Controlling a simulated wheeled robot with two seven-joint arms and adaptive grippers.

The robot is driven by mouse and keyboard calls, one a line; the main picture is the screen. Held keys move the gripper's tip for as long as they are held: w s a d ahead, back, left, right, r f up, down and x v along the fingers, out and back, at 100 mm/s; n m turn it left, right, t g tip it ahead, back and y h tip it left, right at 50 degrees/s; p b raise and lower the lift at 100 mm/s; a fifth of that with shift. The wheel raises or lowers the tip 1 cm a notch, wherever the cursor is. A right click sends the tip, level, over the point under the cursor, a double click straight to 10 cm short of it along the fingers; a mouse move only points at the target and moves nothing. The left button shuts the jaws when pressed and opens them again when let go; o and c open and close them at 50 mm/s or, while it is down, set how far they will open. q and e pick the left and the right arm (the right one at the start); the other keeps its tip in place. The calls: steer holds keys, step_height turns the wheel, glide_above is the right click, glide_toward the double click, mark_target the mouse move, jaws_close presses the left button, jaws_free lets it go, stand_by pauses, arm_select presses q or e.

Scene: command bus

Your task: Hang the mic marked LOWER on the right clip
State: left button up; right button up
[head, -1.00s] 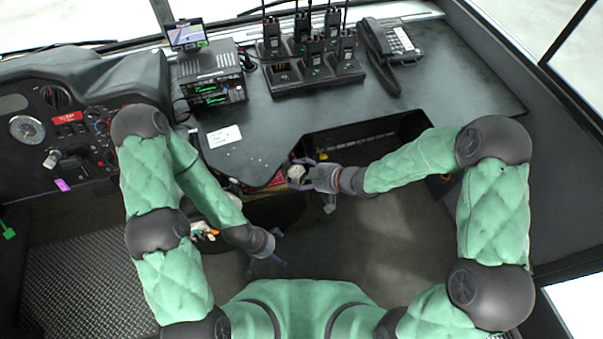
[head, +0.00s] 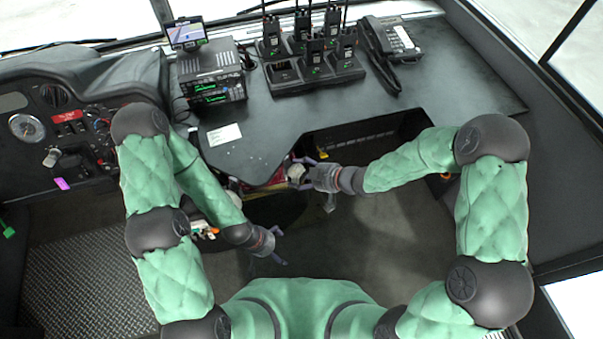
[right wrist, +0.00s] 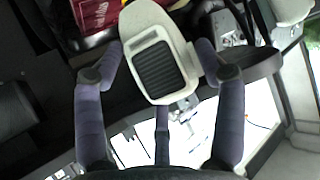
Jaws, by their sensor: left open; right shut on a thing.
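My right gripper (head: 305,172) is at the front edge of the black desk, near the middle of the head view. It is shut on a pale grey mic with a dark ribbed grille; the mic (right wrist: 154,68) shows between the purple fingers in the right wrist view. No LOWER marking is readable on it. In the head view the held mic (head: 295,174) is small and partly covered by the fingers. My left gripper (head: 281,246) is open and empty, lower and to the left of the right one. I cannot make out the right clip.
The desk (head: 440,95) carries a radio stack (head: 212,85), a charger with several handheld radios (head: 312,72) and a phone (head: 390,40). A red item (right wrist: 98,14) lies close behind the held mic. A second pale object (right wrist: 290,10) is at the upper right of the wrist view.

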steer(key=o, duration=1)
steer(key=shift+c, duration=0.2)
steer(key=shift+d, duration=0.1)
steer(key=v, duration=1.2)
steer(key=shift+f, duration=0.15)
step_height(320, 180, down, 11)
steer(key=s+m+h+p, duration=0.2)
steer(key=m+h, duration=0.1)
steer(key=m, duration=0.5)
steer(key=s+d+f+m+g+h, duration=0.2)
steer(key=s+f+m+g, duration=0.3)
steer(key=s+f, duration=0.4)
steer(key=shift+s+m+h+p, duration=0.45)
steer(key=shift+s+m, duration=0.35)
steer(key=shift+s, duration=0.8)
